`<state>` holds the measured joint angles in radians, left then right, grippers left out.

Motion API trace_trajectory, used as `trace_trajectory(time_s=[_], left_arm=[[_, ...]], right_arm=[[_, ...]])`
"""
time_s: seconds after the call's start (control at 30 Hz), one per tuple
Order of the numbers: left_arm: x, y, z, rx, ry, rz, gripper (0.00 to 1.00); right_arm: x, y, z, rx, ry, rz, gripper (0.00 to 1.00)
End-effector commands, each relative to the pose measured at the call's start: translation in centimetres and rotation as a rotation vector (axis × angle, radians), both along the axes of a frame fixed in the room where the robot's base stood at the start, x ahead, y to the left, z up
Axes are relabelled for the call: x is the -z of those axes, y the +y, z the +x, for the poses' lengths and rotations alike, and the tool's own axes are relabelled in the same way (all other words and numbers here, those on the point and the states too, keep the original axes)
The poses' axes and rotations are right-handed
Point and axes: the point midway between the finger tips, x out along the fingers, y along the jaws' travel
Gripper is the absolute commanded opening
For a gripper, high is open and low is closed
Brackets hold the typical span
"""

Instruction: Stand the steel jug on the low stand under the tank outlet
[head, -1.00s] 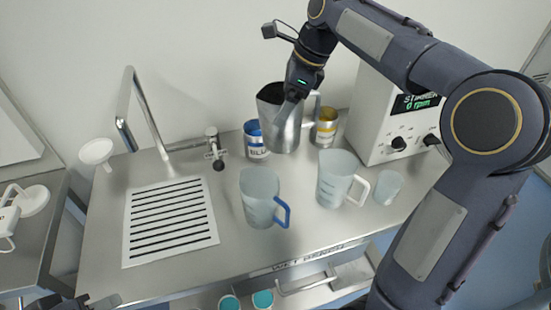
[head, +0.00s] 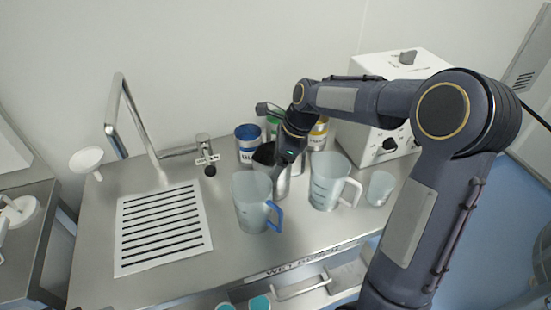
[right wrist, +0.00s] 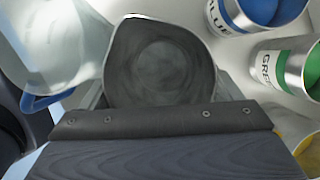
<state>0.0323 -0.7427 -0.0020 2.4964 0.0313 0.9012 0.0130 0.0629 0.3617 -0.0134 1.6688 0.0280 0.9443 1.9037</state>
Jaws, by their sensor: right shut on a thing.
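The steel jug (head: 283,184) is upright or nearly so, at the back of the bench behind the blue-handled jug, which hides part of it. My right gripper (head: 287,154) is shut on it near the rim, with the arm reaching in from the right. In the right wrist view I look into the steel jug (right wrist: 160,66), and it looks empty. I cannot tell whether its base touches the bench. The low stand and the tank outlet cannot be made out. My left gripper is not in view.
A clear jug with a blue handle (head: 254,205) stands close in front; a clear jug with a white handle (head: 325,185) and a small beaker (head: 380,188) are to the right. Paint cans, one blue (head: 248,145), stand behind. A tap (head: 205,155) and slotted drain (head: 160,230) lie left.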

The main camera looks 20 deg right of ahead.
Motion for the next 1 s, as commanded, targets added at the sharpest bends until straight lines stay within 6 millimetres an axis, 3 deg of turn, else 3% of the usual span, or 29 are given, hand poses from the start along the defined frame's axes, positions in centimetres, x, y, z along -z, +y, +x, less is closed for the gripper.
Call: trace_trajectory(time_s=[0.33, 0.37, 0.4, 0.77, 1.0], left_arm=[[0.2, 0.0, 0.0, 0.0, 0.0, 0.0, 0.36], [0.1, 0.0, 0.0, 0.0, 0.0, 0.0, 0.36], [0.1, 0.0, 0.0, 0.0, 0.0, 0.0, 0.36], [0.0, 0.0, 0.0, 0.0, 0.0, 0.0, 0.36], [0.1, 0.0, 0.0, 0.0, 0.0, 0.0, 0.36]], right_arm=[[0.3, 0.0, 0.0, 0.0, -0.001, 0.0, 0.35], [0.3, 0.0, 0.0, 0.0, 0.0, 0.0, 0.89], [0.3, 0.0, 0.0, 0.0, 0.0, 0.0, 0.94], [-0.3, -0.1, 0.0, 0.0, -0.001, 0.0, 0.94], [-4.2, -1.5, -0.6, 0.001, -0.007, 0.0, 0.94]])
